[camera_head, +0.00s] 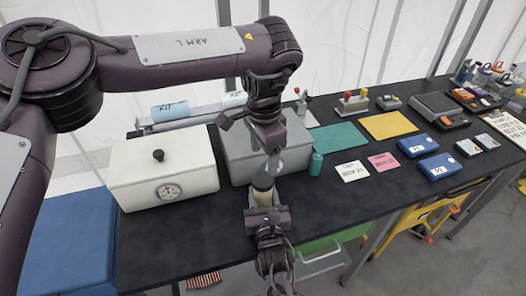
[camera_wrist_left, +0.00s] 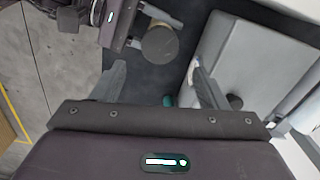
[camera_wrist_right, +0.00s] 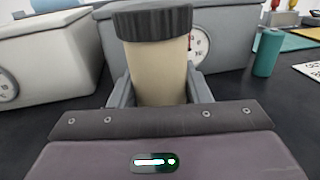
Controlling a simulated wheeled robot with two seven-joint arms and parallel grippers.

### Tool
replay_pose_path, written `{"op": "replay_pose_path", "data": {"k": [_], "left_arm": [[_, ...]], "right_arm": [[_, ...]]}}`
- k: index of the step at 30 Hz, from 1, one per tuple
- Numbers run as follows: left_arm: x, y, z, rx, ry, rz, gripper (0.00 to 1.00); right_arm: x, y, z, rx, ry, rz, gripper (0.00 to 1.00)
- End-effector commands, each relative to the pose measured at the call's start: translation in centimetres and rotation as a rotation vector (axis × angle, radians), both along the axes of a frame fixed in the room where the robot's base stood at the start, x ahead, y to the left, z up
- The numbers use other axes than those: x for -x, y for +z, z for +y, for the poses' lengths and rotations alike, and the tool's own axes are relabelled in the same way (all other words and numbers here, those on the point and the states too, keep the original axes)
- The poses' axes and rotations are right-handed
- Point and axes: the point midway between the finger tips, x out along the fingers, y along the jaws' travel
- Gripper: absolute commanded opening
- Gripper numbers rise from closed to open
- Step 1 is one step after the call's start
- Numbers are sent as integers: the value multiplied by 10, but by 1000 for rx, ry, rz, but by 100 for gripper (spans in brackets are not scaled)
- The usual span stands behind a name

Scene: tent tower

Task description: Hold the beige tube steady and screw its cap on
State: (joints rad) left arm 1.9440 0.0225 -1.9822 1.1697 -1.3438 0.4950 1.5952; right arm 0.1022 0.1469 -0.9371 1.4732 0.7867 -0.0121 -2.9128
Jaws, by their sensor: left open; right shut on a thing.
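The beige tube (camera_wrist_right: 158,75) stands upright between the fingers of my right gripper (camera_head: 264,207), which is shut on it above the black table. A dark ribbed cap (camera_wrist_right: 152,20) sits on the tube's top; I cannot tell how tightly it is screwed. In the head view the cap (camera_head: 263,182) is just below my left gripper (camera_head: 270,165). The left wrist view shows the cap's round brownish top (camera_wrist_left: 160,44) ahead of the open, empty left fingers (camera_wrist_left: 160,85), apart from them. The tube's lower part is hidden by the right gripper.
A white lidded box (camera_head: 190,183) stands left and a grey box (camera_head: 240,160) just behind the tube. A teal cylinder (camera_head: 316,164) stands to the right. Cards, mats and blue cases (camera_head: 440,166) lie farther right.

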Motion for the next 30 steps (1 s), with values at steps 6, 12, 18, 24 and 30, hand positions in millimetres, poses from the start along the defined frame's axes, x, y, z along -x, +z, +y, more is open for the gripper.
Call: {"op": "replay_pose_path", "data": {"k": [6, 12, 18, 24, 30], "left_arm": [[1, 1, 2, -1, 213, 6, 67], [1, 2, 2, -2, 244, 5, 67], [1, 1, 2, -2, 241, 5, 67], [1, -15, 2, -4, 240, 6, 67], [1, -47, 2, -5, 238, 8, 67]], "right_arm": [[0, 1, 0, -1, 0, -2, 0], [0, 1, 0, -1, 0, -2, 0], [0, 1, 0, -1, 0, -2, 0], [0, 1, 0, -1, 0, -2, 0], [0, 1, 0, -1, 0, -2, 0]]}}
